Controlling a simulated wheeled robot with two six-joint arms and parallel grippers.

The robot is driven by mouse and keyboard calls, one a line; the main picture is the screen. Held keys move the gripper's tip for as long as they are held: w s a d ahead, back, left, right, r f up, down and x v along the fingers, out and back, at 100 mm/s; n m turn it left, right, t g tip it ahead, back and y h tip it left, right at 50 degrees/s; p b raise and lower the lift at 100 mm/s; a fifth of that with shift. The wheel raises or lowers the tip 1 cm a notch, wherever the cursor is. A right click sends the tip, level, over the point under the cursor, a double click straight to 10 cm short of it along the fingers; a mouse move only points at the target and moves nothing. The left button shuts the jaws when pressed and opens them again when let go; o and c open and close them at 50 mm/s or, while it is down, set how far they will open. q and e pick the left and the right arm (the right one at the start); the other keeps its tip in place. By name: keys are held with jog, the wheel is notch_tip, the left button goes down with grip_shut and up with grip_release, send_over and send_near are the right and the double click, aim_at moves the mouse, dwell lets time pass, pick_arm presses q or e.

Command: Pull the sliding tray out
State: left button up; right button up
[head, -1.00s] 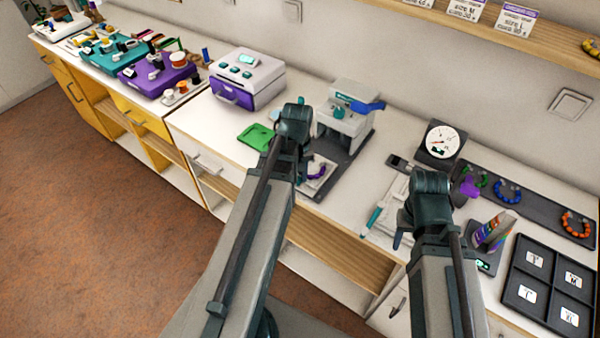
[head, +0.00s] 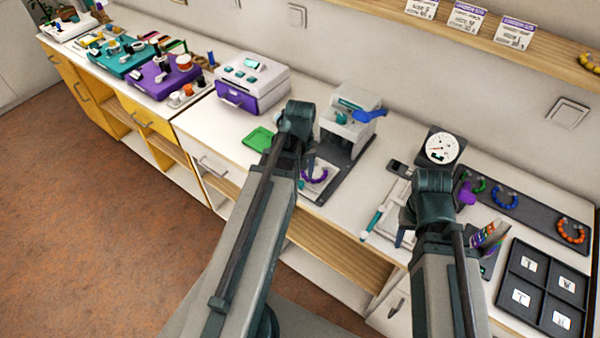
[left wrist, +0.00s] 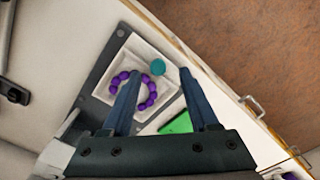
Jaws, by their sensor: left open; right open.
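The sliding tray (left wrist: 171,90) is a pale shallow tray on a dark grey base, with a purple bead bracelet (left wrist: 117,91) in it. A round teal knob (left wrist: 157,67) is at the tray's edge. In the head view the tray (head: 306,188) lies in front of a white press (head: 345,123) with a blue lever. My left gripper (left wrist: 158,75) is open above the tray, and the knob shows between its fingertips. I cannot tell whether they touch it. My right gripper (head: 400,239) is open over the counter, away from the tray; its fingers are partly hidden.
A green mat (head: 259,139) lies left of the tray. A white and purple box (head: 253,82) stands further left. A round dial (head: 441,149), a bracelet board (head: 528,212) and a dark sectioned tray (head: 544,290) are on the right. The counter's front edge runs below the tray.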

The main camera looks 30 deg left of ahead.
pick_arm(q)
notch_tip(320, 180, up, 10)
jog(key=p, duration=0.9)
jog(key=shift+r, duration=0.15)
jog(key=s+d+m, duration=0.2)
jog(key=d+m, duration=0.1)
jog(key=d, duration=0.4)
jog(key=s+d+m, duration=0.2)
jog(key=d+m, duration=0.2)
jog(key=d, duration=0.3)
jog(key=s+d+m+y, duration=0.1)
jog(key=d+m, duration=0.3)
jog(key=d, duration=0.4)
jog(key=shift+s+f, duration=0.2)
jog(key=shift+s, duration=0.55)
jog(key=shift+d, duration=0.15)
